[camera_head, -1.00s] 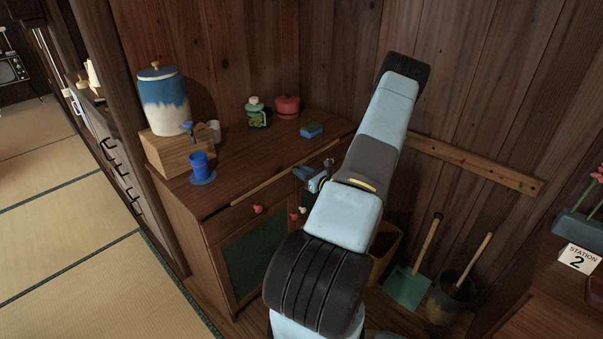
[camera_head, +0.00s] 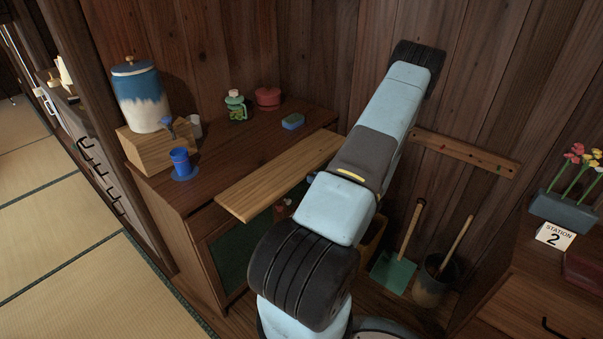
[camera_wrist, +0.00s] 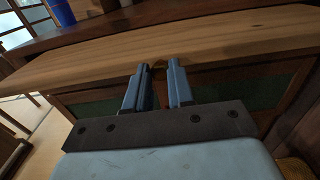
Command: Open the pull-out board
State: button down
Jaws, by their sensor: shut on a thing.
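The pull-out board (camera_head: 262,184) is a light wooden slab that sticks out of the front of the brown cabinet (camera_head: 200,205), just under its top. In the wrist view the board (camera_wrist: 235,48) runs across the picture, with my gripper (camera_wrist: 159,70) at its front edge near the middle. The two blue-grey fingers are close together and shut on the board's front, where a small pull seems to be; the fingers hide the exact contact.
On the cabinet top stand a blue-and-white dispenser (camera_head: 141,98), a blue cup (camera_head: 180,161), a green jar (camera_head: 236,106), a red pot (camera_head: 268,97) and a blue sponge (camera_head: 292,121). A dustpan (camera_head: 393,272) and a bucket (camera_head: 434,281) stand at right. Tatami floor at left is clear.

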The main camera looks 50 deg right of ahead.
jog(key=shift+s+d, duration=0.15)
jog(key=shift+s, duration=1.95)
jog(key=c, duration=1)
grip_release()
jog(key=s+d, duration=0.1)
jog(key=s, duration=1.2)
jog(key=shift+s, duration=0.35)
